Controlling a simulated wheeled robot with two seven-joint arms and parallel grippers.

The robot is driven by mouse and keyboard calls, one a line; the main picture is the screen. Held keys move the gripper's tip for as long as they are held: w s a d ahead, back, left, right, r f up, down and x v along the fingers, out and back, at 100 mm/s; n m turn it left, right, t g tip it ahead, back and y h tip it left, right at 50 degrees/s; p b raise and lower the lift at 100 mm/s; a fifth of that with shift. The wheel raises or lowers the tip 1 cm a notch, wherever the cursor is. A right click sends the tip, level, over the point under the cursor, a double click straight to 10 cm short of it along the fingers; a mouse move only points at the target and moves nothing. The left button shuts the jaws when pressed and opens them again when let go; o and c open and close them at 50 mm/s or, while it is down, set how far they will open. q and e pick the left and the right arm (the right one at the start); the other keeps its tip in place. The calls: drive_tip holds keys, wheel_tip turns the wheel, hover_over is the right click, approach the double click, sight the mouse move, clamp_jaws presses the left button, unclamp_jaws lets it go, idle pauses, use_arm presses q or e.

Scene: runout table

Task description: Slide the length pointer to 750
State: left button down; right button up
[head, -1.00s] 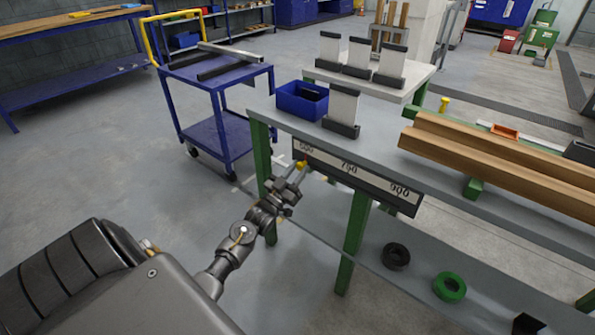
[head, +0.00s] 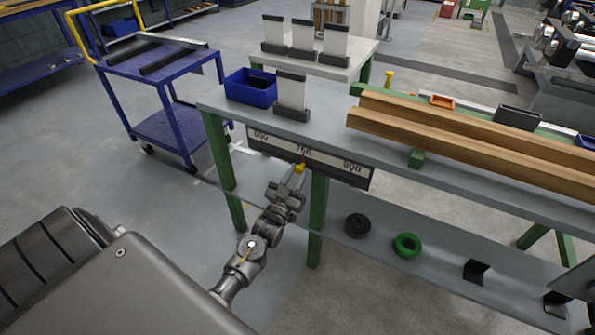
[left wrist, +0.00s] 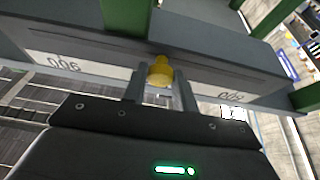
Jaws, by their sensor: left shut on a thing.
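The length scale (head: 270,150) is a dark bar with a white strip on the front edge of the runout table, marked 600, a middle number that looks like 750, and 900. The yellow length pointer (head: 300,168) sits at the bar's lower edge, just below the middle number. My left gripper (head: 297,178) is shut on the pointer from the front and below. In the left wrist view the yellow pointer (left wrist: 160,72) is between the two fingers (left wrist: 161,88); the end numbers appear upside down and the middle number is hidden. My right gripper is not seen.
The grey runout table (head: 330,135) carries a blue bin (head: 250,88), an upright plate in a dark base (head: 291,95) and long timber (head: 450,135). A green leg (head: 318,215) stands close to my left gripper. The lower shelf holds dark and green rings (head: 407,245).

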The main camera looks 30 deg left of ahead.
use_arm(q)
drive_tip(key=c, duration=1.1)
unclamp_jaws()
drive_tip(key=a+v, duration=0.1)
drive_tip(key=v, duration=0.9)
drive_tip(key=shift+s+d+f+b, duration=0.2)
drive_tip(key=shift+s+d+b, duration=0.1)
drive_tip(key=shift+s+d, duration=0.15)
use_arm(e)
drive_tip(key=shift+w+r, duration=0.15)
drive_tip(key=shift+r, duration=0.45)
use_arm(q)
drive_tip(key=shift+w, duration=0.1)
